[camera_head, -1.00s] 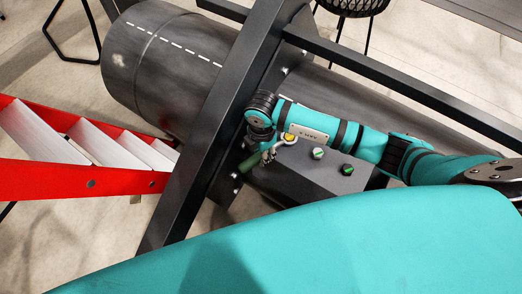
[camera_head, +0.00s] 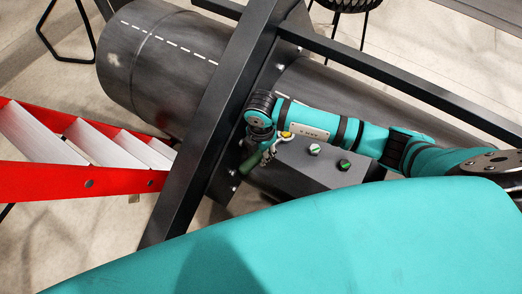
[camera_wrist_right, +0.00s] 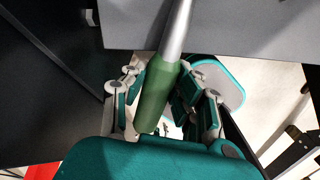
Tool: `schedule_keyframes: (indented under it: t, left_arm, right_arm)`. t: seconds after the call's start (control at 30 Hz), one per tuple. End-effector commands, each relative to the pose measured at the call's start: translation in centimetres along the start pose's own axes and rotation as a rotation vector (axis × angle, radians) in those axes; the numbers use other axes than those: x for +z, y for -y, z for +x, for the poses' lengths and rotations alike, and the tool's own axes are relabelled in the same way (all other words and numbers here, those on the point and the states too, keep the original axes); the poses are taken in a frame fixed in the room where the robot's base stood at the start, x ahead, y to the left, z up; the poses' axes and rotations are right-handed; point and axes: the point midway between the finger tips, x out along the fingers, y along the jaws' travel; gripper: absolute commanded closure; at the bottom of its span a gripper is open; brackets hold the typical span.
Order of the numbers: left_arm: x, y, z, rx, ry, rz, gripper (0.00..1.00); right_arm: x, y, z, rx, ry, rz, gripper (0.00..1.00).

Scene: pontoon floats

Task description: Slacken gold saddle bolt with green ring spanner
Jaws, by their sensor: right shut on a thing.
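The green ring spanner has a green handle (camera_head: 250,163) and a silver shank. Its ring end is at the gold saddle bolt (camera_head: 286,134) on top of the dark box; whether it fully seats on the bolt is too small to tell. My right gripper (camera_head: 266,154) is shut on the handle, beside the dark frame beam. In the right wrist view the green handle (camera_wrist_right: 157,95) lies between the fingers, with the silver shank (camera_wrist_right: 178,30) running up out of frame. The bolt is not visible there. My left gripper is not in view.
The dark box (camera_head: 300,172) also carries a white-topped knob (camera_head: 314,150) and a green-topped knob (camera_head: 344,165). A black frame beam (camera_head: 205,135) crosses close left of the gripper. A large dark float (camera_head: 155,65) lies behind, and a red ladder (camera_head: 75,180) stands at left.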

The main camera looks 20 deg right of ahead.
Motion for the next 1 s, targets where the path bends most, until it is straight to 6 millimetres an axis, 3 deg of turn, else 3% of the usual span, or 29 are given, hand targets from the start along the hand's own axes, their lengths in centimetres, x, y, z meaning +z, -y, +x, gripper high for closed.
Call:
schedule_keyframes:
  t: [1.0]
  left_arm:
    - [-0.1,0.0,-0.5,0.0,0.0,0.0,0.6]
  right_arm:
    - [0.3,1.5,-0.1,0.002,0.004,-0.143,1.0]
